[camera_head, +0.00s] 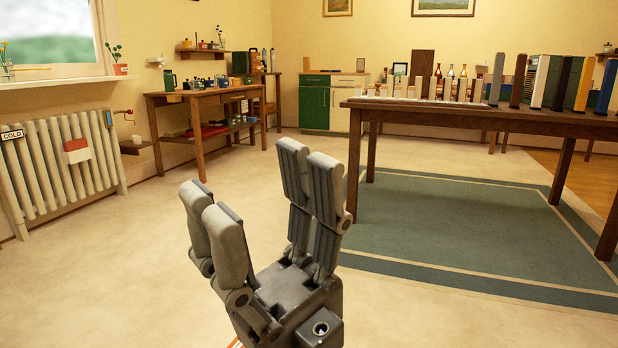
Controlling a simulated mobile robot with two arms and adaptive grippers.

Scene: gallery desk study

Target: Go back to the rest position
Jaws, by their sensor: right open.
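My right gripper (262,205) shows large in the lower middle of the head view. Its grey fingers point up and stand wide apart, with nothing between them. It is held in the air over the pale floor, in front of and to the left of the long dark table. My left gripper is not in view.
A long wooden table (480,116) with a row of upright blocks and books stands at the right over a green rug (440,225). A side desk (196,95) and a radiator (62,165) line the left wall. A green and white cabinet (333,103) stands behind. Open floor (120,270) lies at left.

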